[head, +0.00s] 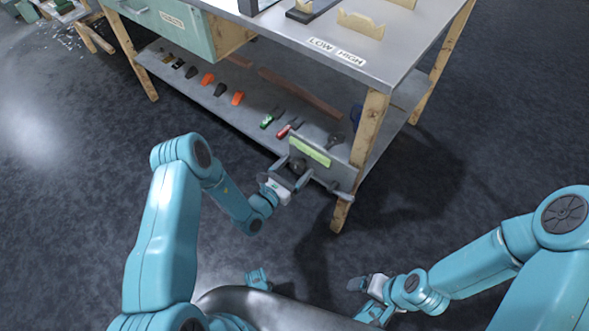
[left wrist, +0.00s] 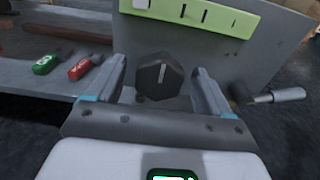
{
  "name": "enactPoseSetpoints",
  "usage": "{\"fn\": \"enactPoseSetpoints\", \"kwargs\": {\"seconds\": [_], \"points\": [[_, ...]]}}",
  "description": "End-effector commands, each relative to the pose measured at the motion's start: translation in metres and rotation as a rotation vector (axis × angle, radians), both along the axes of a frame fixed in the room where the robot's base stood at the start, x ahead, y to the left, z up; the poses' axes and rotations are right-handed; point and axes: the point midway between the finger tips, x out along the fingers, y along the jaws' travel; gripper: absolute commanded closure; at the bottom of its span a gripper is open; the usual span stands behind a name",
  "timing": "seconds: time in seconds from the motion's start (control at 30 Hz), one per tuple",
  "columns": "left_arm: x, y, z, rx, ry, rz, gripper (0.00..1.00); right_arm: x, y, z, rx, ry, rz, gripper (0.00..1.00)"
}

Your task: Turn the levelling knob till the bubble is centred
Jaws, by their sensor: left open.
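The levelling knob (left wrist: 160,80), dark and faceted with a pale line, sits on a grey panel (head: 325,170) at the table's front corner. It also shows small in the head view (head: 298,164). A yellow-green strip (left wrist: 195,14) with black marks and a whitish patch near its left end lies above it; it is the pale green bar in the head view (head: 310,151). I cannot make out a bubble clearly. My left gripper (head: 288,178) is open, its fingers either side of the knob in the wrist view, contact unclear. My right gripper (head: 362,290) is low, away from the panel.
A crank handle (left wrist: 275,97) sticks out right of the knob. Green-handled (left wrist: 46,64) and red-handled (left wrist: 80,68) tools lie on the lower shelf to the left. A wooden table leg (head: 368,130) stands beside the panel. The floor in front is clear.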

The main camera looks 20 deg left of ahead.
Motion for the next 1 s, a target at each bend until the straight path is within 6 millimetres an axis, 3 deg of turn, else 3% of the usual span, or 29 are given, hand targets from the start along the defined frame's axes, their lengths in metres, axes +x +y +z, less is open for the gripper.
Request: {"fn": "enactPoseSetpoints", "kwargs": {"seconds": [0.17,0.33,0.67,1.0], "points": [[0.0,0.0,0.0,0.001,0.0,0.0,0.19,0.0,0.0,0.0,0.0,0.0,0.0,0.18],[0.0,0.0,0.0,0.001,0.0,-0.001,0.73,0.0,0.0,0.0,0.0,0.0,0.0,0.18],[-0.001,0.0,0.001,0.033,-0.012,-0.001,0.73,0.0,0.0,0.003,0.0,0.0,0.0,0.18],[-0.001,-0.001,0.002,0.24,-0.086,-0.001,0.73,0.0,0.0,0.014,0.0,0.0,0.0,0.18]]}}
